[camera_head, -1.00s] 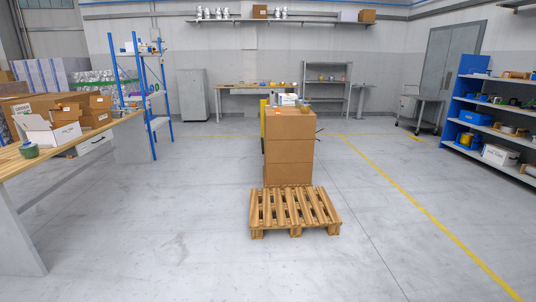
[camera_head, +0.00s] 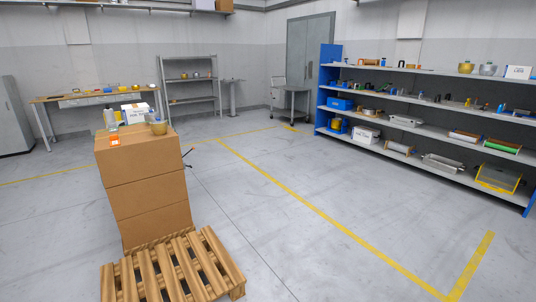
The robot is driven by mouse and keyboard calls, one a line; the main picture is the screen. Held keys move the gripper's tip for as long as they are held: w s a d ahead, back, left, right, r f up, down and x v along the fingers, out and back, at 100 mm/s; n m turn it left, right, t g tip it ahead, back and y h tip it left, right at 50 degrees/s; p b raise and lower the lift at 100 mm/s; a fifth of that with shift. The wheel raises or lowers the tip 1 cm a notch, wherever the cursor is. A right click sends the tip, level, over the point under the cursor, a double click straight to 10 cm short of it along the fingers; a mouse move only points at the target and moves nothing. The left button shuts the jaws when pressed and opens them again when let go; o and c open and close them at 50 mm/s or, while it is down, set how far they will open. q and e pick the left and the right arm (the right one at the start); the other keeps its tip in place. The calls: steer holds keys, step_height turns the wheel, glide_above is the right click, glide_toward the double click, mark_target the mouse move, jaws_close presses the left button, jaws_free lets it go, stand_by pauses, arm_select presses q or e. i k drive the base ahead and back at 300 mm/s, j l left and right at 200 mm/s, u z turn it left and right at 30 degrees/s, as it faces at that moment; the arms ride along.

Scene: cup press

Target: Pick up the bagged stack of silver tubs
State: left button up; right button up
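No bagged stack of silver tubs can be made out for certain. On the top of the blue-ended shelf rack at right, a small silver rounded item (camera_head: 488,69) sits beside a gold one (camera_head: 466,67); whether the silver one is a bagged stack is too small to tell. Silvery items also lie lower on that rack, one on a middle shelf (camera_head: 405,120) and one on the bottom shelf (camera_head: 441,162). Neither of my grippers is in view.
A wooden pallet (camera_head: 172,268) and stacked brown cartons (camera_head: 148,190) stand at front left. The shelf rack (camera_head: 425,137) lines the right wall. A workbench (camera_head: 95,95) and grey shelving (camera_head: 189,78) stand behind. Open floor with yellow lines (camera_head: 290,190) lies between.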

mark_target(149, 116)
steer(key=i+l+z, duration=0.15)
steer(key=i+z, duration=0.2)
steer(key=i, duration=0.7)
steer(key=i+j+z, duration=0.1)
steer(key=i+z, duration=0.3)
steer(key=i, duration=0.65)
steer(key=i+j+u, duration=0.1)
steer(key=i+u, duration=0.25)
steer(key=i, duration=0.2)
steer(key=i+l+u, duration=0.1)
steer(key=i+u, duration=0.25)
steer(key=i, duration=0.15)
steer(key=i+l+u, duration=0.2)
steer(key=i+u, duration=0.15)
steer(key=i, duration=0.2)
steer(key=i+j+u, duration=0.15)
steer(key=i+u, duration=0.2)
steer(key=i, duration=0.2)
steer(key=i+u, duration=0.3)
steer(key=i, duration=0.2)
steer(key=i+l+u, duration=0.1)
steer(key=i+u, duration=0.25)
steer(key=i, duration=0.2)
